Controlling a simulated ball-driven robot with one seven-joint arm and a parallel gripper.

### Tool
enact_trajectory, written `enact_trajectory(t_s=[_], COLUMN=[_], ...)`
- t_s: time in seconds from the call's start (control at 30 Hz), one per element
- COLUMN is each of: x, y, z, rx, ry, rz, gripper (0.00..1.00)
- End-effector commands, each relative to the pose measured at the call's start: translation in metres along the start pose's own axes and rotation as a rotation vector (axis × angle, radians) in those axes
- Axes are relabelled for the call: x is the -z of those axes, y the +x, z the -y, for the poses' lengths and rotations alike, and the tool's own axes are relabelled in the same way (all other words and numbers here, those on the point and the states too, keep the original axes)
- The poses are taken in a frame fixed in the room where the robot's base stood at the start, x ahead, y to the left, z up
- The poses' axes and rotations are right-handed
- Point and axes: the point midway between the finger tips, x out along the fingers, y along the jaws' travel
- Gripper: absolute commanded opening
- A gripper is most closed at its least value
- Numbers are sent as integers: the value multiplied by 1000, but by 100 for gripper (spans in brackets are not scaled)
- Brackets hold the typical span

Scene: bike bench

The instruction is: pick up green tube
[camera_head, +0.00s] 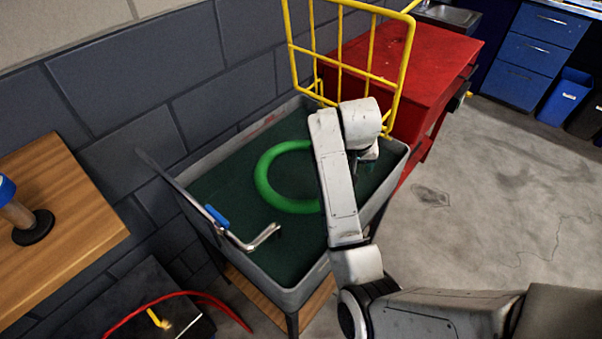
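The green tube (263,180) is a ring lying in the dark green water or floor of a grey tub (292,298). Its left part shows clearly; its right part is hidden behind my white arm. My gripper (366,165) is over the right side of the tub, mostly hidden by my own arm link. I cannot tell whether its fingers are open or shut, or whether it touches the tube.
A bent metal tap-like bar with a blue grip (216,215) crosses the tub's left front. A yellow rack (341,70) stands behind, beside a red cabinet (432,75). A wooden bench (75,235) is at left. A red tube (185,294) lies below. Floor at right is clear.

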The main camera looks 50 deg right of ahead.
Motion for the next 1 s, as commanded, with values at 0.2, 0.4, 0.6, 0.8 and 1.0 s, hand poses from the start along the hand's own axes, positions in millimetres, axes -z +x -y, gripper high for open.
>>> enact_trajectory(t_s=[0.2,0.4,0.6,0.8,1.0], x=[26,30,24,15,11], y=[2,0,14,42,54], z=[4,18,23,25,27], rx=[17,43,47,46,48], ry=[245,331,345,344,345], rz=[196,312,340,338,336], gripper=[72,72,72,72,72])
